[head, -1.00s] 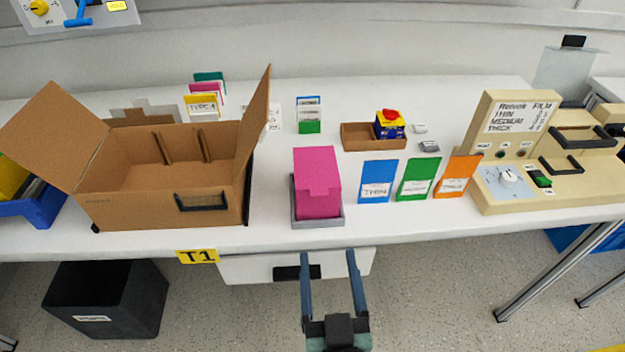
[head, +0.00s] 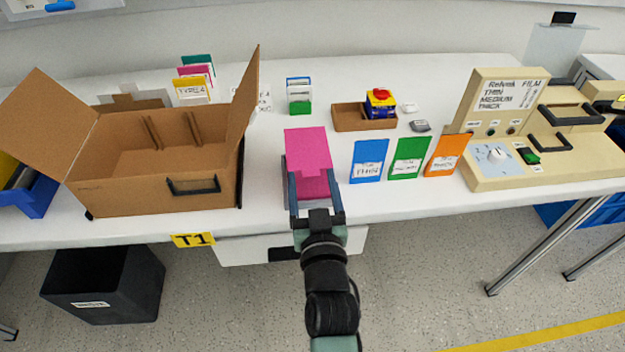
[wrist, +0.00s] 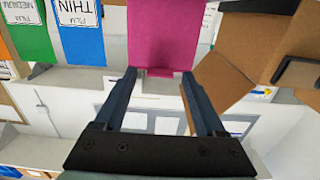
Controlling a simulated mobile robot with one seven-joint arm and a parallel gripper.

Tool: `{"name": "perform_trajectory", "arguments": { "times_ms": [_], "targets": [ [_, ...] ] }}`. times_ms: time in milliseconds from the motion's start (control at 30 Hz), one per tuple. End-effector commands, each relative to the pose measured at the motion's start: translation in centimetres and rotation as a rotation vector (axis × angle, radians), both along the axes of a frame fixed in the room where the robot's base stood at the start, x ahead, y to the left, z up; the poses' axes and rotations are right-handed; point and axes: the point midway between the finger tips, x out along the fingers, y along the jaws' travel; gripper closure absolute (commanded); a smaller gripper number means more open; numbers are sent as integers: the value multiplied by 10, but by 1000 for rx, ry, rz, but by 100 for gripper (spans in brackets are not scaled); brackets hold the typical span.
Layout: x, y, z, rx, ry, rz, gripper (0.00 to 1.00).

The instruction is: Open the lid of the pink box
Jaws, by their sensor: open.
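The pink box (head: 308,152) stands on the white table near its front edge, in a grey tray. Its lid looks closed, with a tab at the front. My gripper (head: 312,178) is open at the box's front, with one finger on either side of the box in the head view. In the wrist view, my gripper (wrist: 158,80) has its two fingers apart, with the pink lid (wrist: 160,35) between and beyond the tips. I cannot tell whether the fingers touch the box.
A large open cardboard box (head: 150,185) stands to the left, one flap upright near the pink box. Blue (head: 368,160), green (head: 409,158) and orange (head: 446,155) film packets stand to the right. A beige machine (head: 540,160) is at far right. A black bin (head: 103,285) is below.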

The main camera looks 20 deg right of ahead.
Motion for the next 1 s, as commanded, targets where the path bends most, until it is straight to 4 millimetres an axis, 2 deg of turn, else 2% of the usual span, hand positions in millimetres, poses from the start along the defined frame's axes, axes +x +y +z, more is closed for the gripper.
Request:
{"name": "perform_trajectory", "arguments": {
  "times_ms": [300, 700, 1000],
  "targets": [
    [2, -1, 0, 0, 1, 0, 29],
    [1, -1, 0, 0, 1, 0, 100],
    [1, -1, 0, 0, 1, 0, 100]
  ]
}}
